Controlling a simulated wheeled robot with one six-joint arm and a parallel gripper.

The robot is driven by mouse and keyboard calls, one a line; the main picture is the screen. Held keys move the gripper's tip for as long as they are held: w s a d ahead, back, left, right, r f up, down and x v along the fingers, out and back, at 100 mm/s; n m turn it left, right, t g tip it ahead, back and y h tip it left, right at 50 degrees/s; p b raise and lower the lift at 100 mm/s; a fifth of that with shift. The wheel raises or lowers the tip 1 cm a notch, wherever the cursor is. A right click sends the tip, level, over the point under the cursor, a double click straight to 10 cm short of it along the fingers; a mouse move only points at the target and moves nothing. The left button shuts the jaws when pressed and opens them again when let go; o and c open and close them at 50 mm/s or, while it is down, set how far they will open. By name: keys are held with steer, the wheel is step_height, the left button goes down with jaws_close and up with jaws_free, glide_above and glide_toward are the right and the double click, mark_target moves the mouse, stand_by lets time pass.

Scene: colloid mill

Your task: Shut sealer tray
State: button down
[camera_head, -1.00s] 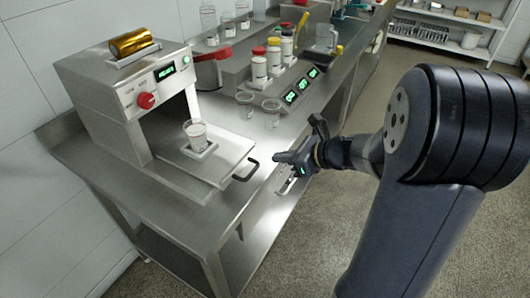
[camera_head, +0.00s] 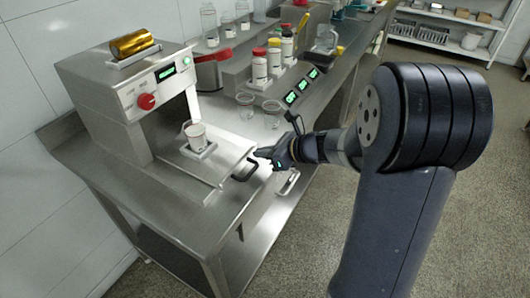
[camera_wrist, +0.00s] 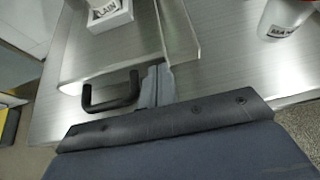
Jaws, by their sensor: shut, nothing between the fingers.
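The sealer (camera_head: 128,98) is a steel machine with a red knob and a green display, at the left of the bench. Its tray (camera_head: 218,160) is pulled out toward the front right and carries a cup (camera_head: 195,134) in a white holder (camera_head: 198,150). A black handle (camera_head: 245,170) is on the tray's front edge; the wrist view shows this handle (camera_wrist: 112,98) beside my fingers. My gripper (camera_head: 262,153) is shut and empty, its tips at the tray's front edge near the handle. Whether the tips touch the tray I cannot tell.
Two clear cups (camera_head: 258,108) stand on the bench behind the tray. Behind them is a stepped stand with lidded bottles (camera_head: 260,68) and green displays. A gold roll (camera_head: 131,42) lies on top of the sealer. The floor (camera_head: 330,235) at the right is open.

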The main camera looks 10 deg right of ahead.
steer(key=w+a+p, duration=0.1)
steer(key=w+a, duration=0.3)
steer(key=a, duration=0.2)
steer(key=w+a+p, duration=0.1)
steer(key=w+a, duration=0.4)
steer(key=w+a+p, duration=0.1)
steer(key=w+a, duration=0.3)
steer(key=a, duration=0.2)
steer(key=shift+w+a+p, duration=0.3)
steer(key=shift+w, duration=0.05)
steer(key=shift+a+r, duration=0.1)
steer(key=shift+r, duration=0.15)
